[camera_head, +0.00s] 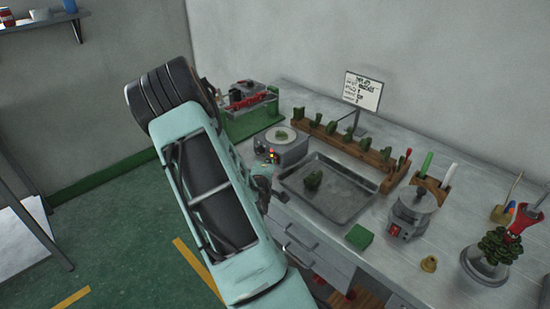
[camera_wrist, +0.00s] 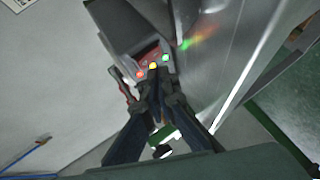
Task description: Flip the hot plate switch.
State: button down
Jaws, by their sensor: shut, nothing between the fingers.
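The hot plate (camera_head: 286,151) is a grey box on the bench with a pale round top and small lit lamps on its front. In the wrist view the hot plate (camera_wrist: 128,25) fills the top middle, with orange, yellow and green lamps on a reddish panel. My gripper (camera_wrist: 152,84) is shut and empty, its tips just in front of the lamps. I cannot tell whether they touch the panel. In the head view my gripper (camera_head: 263,182) is partly hidden by my arm, close before the hot plate's front. I cannot make out the switch; the fingers may cover it.
A metal tray (camera_head: 352,207) with a green lump lies right of the hot plate. A wooden rack (camera_head: 345,146) of green pieces stands behind the tray. A green-based device (camera_head: 252,121) is at the far left.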

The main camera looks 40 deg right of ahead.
jog(key=shift+d, duration=0.1)
dwell(0.7)
jog(key=shift+d, duration=0.3)
jog(key=shift+d+r+b, duration=0.1)
jog(key=shift+d+b, duration=0.2)
jog(key=shift+b, duration=0.05)
dwell(0.6)
jog(key=shift+a, duration=0.75)
jog(key=shift+s+a+f+b, duration=0.1)
jog(key=shift+a+f+b, duration=0.05)
jog(key=shift+a, duration=0.65)
jog(key=shift+s+a+f+b, duration=0.1)
jog(key=shift+a+f+b, duration=0.1)
jog(key=shift+a, duration=0.65)
jog(key=shift+a+f+b, duration=0.1)
jog(key=shift+a+b, duration=0.05)
jog(key=shift+a, duration=0.65)
